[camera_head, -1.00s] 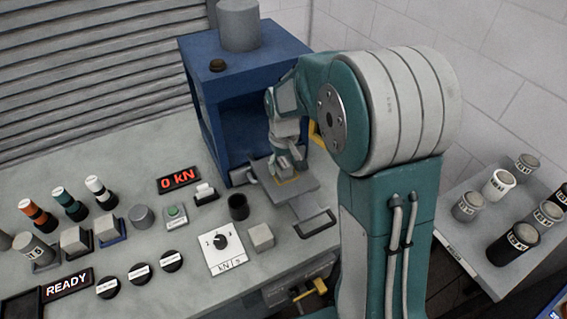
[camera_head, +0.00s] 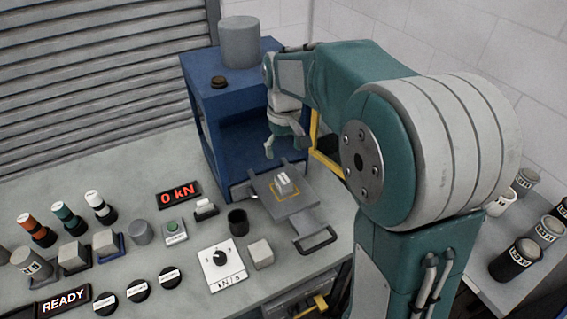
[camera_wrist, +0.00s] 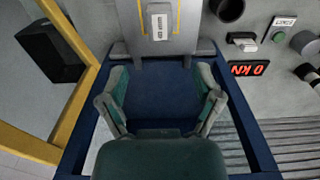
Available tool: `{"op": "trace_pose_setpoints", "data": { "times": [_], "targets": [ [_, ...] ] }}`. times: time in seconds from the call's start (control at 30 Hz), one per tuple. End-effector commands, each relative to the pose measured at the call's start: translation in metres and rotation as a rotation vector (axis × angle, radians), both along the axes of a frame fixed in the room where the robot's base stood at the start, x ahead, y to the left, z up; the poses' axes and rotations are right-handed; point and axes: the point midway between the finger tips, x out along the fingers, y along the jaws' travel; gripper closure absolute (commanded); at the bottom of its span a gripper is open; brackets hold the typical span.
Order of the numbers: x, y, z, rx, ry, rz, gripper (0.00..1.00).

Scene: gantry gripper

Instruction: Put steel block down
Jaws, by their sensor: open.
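The small steel block (camera_head: 284,184) stands on the grey sliding tray (camera_head: 299,207), inside its yellow outline. In the wrist view the block (camera_wrist: 160,25), with a white label on top, lies near the top edge, on the tray between yellow lines. My gripper (camera_head: 286,149) is open and empty, above and behind the block, in front of the blue press frame (camera_head: 205,122). In the wrist view my gripper's fingers (camera_wrist: 163,76) are spread wide with nothing between them, apart from the block.
A yellow guard bar (camera_head: 322,155) stands close to the right of my gripper. A dark cup (camera_head: 238,221), a grey cube (camera_head: 261,253) and a dial box (camera_head: 219,262) sit left of the tray's handle. A red display (camera_head: 179,194) reads 0 kN.

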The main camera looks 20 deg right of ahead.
Motion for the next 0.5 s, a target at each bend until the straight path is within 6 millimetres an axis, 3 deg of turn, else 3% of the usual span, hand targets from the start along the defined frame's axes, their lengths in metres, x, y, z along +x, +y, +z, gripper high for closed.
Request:
{"op": "trace_pose_setpoints", "data": {
  "times": [0.27,0.5],
  "targets": [
    [-0.009,0.000,0.020,0.000,-0.019,-0.007,0.18],
    [-0.053,0.000,0.046,0.003,-0.116,-0.045,0.18]
  ]
}}
